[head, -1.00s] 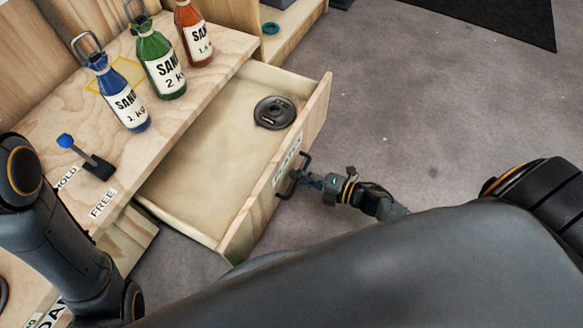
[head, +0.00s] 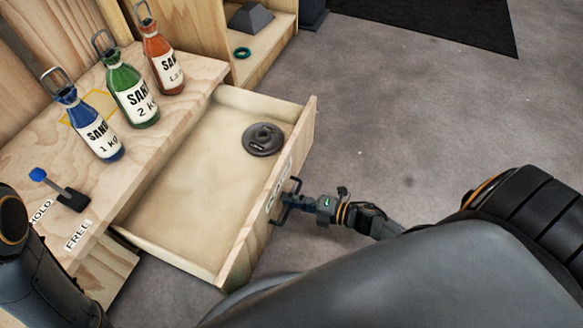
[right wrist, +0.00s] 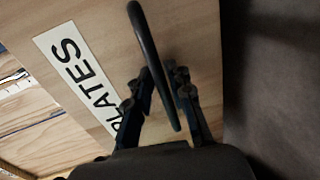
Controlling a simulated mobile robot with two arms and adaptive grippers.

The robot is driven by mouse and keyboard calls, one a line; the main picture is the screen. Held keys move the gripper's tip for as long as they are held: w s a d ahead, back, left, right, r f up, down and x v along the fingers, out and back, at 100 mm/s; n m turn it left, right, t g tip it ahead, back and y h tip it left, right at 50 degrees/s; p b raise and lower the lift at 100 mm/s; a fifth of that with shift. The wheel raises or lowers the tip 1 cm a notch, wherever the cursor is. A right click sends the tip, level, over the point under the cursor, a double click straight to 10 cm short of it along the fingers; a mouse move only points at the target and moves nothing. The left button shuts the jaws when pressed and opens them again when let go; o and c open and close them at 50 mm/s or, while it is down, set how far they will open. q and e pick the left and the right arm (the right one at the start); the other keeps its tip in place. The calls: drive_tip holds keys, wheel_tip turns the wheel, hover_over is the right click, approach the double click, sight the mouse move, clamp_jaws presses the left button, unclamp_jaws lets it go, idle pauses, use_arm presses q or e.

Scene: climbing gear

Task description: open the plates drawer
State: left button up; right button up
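The plates drawer (head: 190,215) is a light wooden drawer pulled well out from under the bench. One dark round plate (head: 263,139) lies inside near its far front corner. Its front has a "PLATES" label, clear in the right wrist view (right wrist: 80,75), and a dark bar handle (right wrist: 150,50). My right gripper (head: 292,200) is at this handle. In the right wrist view its fingers (right wrist: 164,80) lie on both sides of the bar, closed around it. My left gripper is out of view; only part of my left arm shows at the left.
On the bench top (head: 160,125) stand blue (head: 92,125), green (head: 130,90) and orange (head: 160,50) sand bottles. A blue-knobbed lever (head: 60,188) stands beside HOLD and FREE labels. Grey floor (head: 400,110) right of the drawer is clear.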

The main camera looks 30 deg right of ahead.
drive_tip(key=shift+s+d, duration=0.1)
drive_tip(key=v, duration=1.1)
drive_tip(key=shift+s+d, duration=0.25)
drive_tip(key=shift+s, duration=0.1)
